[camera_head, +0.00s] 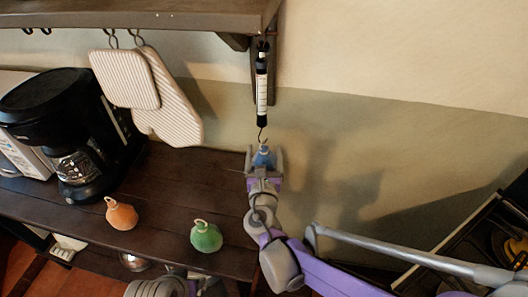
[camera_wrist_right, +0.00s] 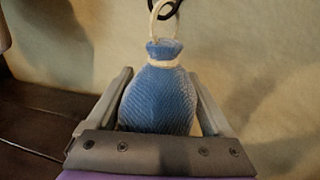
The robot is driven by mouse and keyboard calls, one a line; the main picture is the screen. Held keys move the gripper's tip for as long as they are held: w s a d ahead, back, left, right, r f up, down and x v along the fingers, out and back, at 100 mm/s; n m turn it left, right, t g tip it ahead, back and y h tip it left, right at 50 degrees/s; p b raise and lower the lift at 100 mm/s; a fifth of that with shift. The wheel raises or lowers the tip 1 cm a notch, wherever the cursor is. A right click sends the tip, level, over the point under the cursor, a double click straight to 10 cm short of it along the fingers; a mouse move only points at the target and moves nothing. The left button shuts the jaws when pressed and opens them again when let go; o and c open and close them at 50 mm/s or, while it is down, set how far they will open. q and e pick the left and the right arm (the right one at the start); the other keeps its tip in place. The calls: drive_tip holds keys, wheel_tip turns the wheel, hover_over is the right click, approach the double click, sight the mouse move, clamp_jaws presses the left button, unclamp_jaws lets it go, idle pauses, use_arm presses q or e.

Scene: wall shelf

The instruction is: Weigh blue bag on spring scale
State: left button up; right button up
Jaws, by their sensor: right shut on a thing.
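The blue bag (camera_head: 263,158) is upright between the fingers of my right gripper (camera_head: 264,161), which is shut on it. In the right wrist view the blue bag (camera_wrist_right: 160,98) fills the space between the fingers, with its pale cord loop (camera_wrist_right: 158,22) standing up from the tied neck. The black hook (camera_wrist_right: 165,8) of the spring scale meets the top of the loop; whether it passes through the loop I cannot tell for sure. The spring scale (camera_head: 262,88) hangs from the shelf bracket directly above the bag.
An orange bag (camera_head: 121,215) and a green bag (camera_head: 206,237) stand on the dark wooden table (camera_head: 180,180). A black coffee maker (camera_head: 75,125) stands at the left. Striped pot holders (camera_head: 125,78) hang under the wall shelf (camera_head: 150,14). The wall behind the scale is bare.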

drive_tip(key=shift+d+r, duration=0.1)
drive_tip(key=shift+r, duration=0.3)
drive_tip(key=shift+d+f, duration=0.1)
drive_tip(key=shift+d, duration=0.1)
use_arm(q)
drive_tip(key=shift+w+r+p, duration=0.2)
drive_tip(key=shift+r+p, duration=1.2)
drive_tip(key=shift+r, duration=0.4)
use_arm(e)
drive_tip(key=s+d+r+n+g, duration=0.1)
drive_tip(key=d+n, duration=0.3)
drive_tip(key=d, duration=0.5)
drive_tip(key=shift+s+d+r+n+h, duration=0.3)
drive_tip(key=shift+s+r+n, duration=0.1)
drive_tip(key=shift+s, duration=0.1)
clamp_jaws()
